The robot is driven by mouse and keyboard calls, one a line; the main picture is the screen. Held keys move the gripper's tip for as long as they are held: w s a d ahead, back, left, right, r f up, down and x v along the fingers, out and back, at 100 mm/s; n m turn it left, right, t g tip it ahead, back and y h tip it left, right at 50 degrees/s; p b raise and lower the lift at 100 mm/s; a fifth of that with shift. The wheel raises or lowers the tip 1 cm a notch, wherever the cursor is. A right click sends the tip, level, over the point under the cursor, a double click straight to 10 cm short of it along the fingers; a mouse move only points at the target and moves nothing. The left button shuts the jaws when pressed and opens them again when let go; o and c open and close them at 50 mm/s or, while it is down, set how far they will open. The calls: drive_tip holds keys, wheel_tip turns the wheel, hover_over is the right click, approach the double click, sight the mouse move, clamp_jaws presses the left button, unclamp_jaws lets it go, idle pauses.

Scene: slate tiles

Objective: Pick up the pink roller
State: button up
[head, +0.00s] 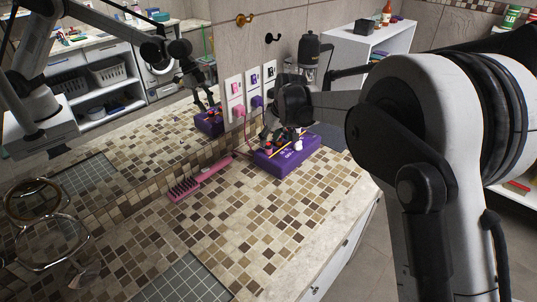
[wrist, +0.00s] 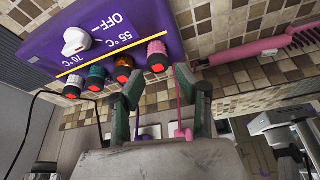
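A purple roller heater box (head: 287,157) with a white dial stands on the tiled counter near the wall. In the wrist view the box (wrist: 110,25) fills the upper left. Several rollers with red ends stick out along its edge. The pink-looking roller (wrist: 157,54) is the rightmost, beside an orange-brown one (wrist: 123,66) and a teal one (wrist: 95,78). My gripper (wrist: 160,82) is open, its fingers spread below the pink roller in the picture, not touching it. In the head view my gripper (head: 283,134) hangs at the box and hides part of the rollers.
A pink brush (head: 200,180) lies on the counter left of the box. Wall sockets hold a pink plug (head: 238,113) and a purple plug (head: 257,101); a pink cord (wrist: 180,100) passes between my fingers in the wrist picture. A mirror lines the counter's left side.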

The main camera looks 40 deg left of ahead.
sight(268, 144)
drive_tip(key=shift+p+x, duration=0.3)
drive_tip(key=shift+x, duration=2)
drive_tip(key=shift+w, duration=0.15)
drive_tip(key=shift+c, duration=0.4)
clamp_jaws()
